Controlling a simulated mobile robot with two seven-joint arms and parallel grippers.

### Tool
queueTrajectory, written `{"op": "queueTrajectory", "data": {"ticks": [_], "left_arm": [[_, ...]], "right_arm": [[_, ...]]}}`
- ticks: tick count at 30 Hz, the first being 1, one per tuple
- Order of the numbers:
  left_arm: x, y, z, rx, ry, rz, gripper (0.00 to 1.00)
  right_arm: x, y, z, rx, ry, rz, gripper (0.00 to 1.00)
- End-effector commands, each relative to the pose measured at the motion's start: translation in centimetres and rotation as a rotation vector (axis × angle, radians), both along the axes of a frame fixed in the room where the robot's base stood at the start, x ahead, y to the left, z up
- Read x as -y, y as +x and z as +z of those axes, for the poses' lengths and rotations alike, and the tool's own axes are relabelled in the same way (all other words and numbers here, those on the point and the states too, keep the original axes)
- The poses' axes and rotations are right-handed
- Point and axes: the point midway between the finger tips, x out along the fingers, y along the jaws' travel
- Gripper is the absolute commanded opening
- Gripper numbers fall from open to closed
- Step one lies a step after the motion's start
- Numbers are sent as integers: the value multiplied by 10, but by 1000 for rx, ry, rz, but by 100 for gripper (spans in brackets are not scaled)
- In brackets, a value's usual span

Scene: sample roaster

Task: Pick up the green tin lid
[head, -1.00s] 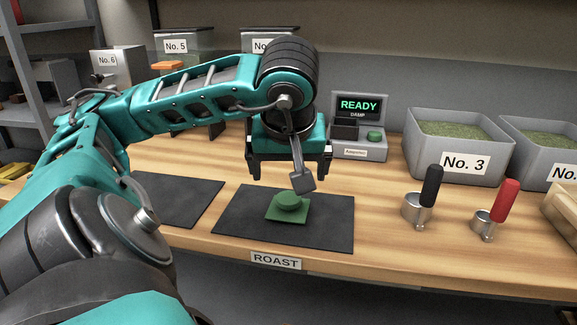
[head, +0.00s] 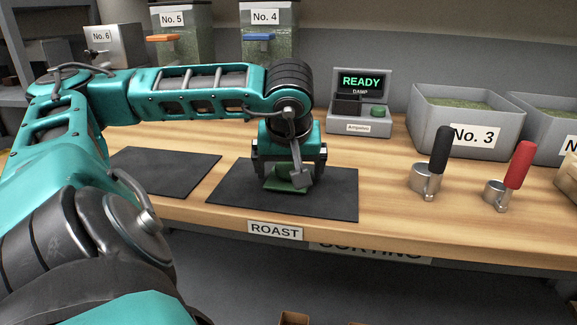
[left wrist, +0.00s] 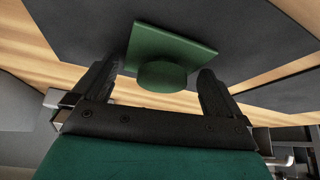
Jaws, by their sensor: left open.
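The green tin lid (head: 287,183) lies on the dark mat (head: 330,205) above the ROAST label, a square plate with a round knob. In the head view my left gripper (head: 290,180) is low over it and hides much of it. In the left wrist view the lid (left wrist: 172,42) shows ahead with its knob (left wrist: 162,76) between the two fingers of my left gripper (left wrist: 158,82). The fingers are open, with a gap on each side of the knob. My right gripper is not in view.
A second dark mat (head: 165,170) lies to the left. The READY display unit (head: 360,108) stands behind. The black-handled scoop (head: 432,165), red-handled scoop (head: 510,178) and No. 3 bin (head: 465,128) are to the right. Bare wood lies between the mat and the scoops.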

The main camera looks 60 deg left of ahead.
Motion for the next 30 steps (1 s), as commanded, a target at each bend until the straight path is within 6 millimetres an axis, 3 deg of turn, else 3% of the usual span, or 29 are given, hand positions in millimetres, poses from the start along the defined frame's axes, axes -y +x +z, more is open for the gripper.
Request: {"op": "queueTrajectory", "data": {"ticks": [4, 18, 26, 27, 30], "left_arm": [[0, 0, 1, 0, 0, 0, 100], [0, 0, 1, 0, 0, 0, 57], [0, 0, 3, 1, -1, 0, 57], [0, 0, 4, 1, -1, 0, 52], [1, 0, 13, 2, -2, -1, 51]], "right_arm": [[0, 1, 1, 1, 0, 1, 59], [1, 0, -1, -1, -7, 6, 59], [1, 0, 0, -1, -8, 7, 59], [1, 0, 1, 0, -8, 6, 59], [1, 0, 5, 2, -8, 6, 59]]}}
